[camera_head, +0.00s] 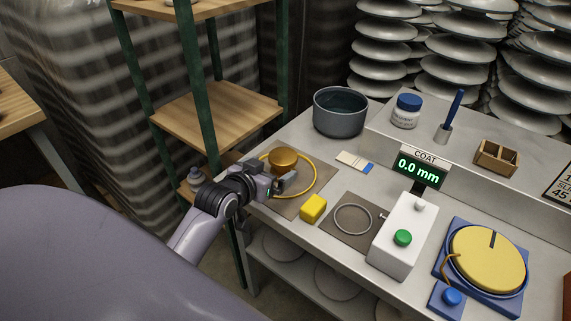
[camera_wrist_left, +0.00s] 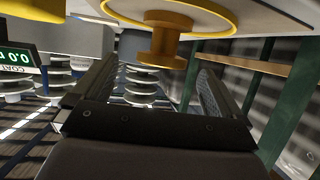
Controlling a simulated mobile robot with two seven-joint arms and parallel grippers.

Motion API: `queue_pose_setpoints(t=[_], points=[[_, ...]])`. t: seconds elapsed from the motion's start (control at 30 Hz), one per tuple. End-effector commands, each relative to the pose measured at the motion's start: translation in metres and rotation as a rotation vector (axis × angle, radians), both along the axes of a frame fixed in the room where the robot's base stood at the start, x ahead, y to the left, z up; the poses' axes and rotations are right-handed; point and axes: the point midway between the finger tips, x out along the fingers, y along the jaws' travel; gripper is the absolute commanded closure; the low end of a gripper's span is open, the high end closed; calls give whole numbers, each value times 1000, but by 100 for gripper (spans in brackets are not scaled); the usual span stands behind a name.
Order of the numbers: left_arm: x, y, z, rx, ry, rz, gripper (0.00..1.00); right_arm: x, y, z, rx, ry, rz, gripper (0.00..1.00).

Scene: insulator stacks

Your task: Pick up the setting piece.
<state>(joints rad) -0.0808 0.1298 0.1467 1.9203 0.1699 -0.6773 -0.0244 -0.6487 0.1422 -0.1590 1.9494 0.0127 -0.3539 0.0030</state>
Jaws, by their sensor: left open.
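A gold, spool-shaped piece (camera_head: 284,158) stands on a brown mat (camera_head: 302,204) near the bench's left end, with a yellow loop lying around it. I cannot tell by name whether it is the setting piece. My left gripper (camera_head: 288,184) is open just in front of it, low over the mat. In the left wrist view the gold piece (camera_wrist_left: 165,48) shows beyond and between the two spread fingers (camera_wrist_left: 152,85), apart from them as far as I can see. My right gripper is not in view.
A yellow block (camera_head: 313,208) sits right of my gripper. A grey ring (camera_head: 352,219) lies on another mat. Beyond are a white unit with green button (camera_head: 401,237), a "0.0 mm" display (camera_head: 418,172) and a dark pot (camera_head: 340,111). A shelf post (camera_head: 197,90) stands left.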

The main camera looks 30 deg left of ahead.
Motion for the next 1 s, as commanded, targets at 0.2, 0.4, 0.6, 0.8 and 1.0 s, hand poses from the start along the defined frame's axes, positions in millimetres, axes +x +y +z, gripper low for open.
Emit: queue_pose_setpoints(t=[0.2, 0.4, 0.6, 0.8, 1.0], points=[[14, 3, -8, 0, 1, -1, 0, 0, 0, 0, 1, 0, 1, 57], [35, 8, -20, 0, 0, -1, 0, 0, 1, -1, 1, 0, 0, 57], [48, 9, -26, 1, 0, 0, 0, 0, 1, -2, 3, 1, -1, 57], [50, 9, -27, 1, 0, -1, 0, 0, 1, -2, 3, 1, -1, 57], [49, 9, -27, 1, 0, 0, 39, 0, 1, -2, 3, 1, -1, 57]])
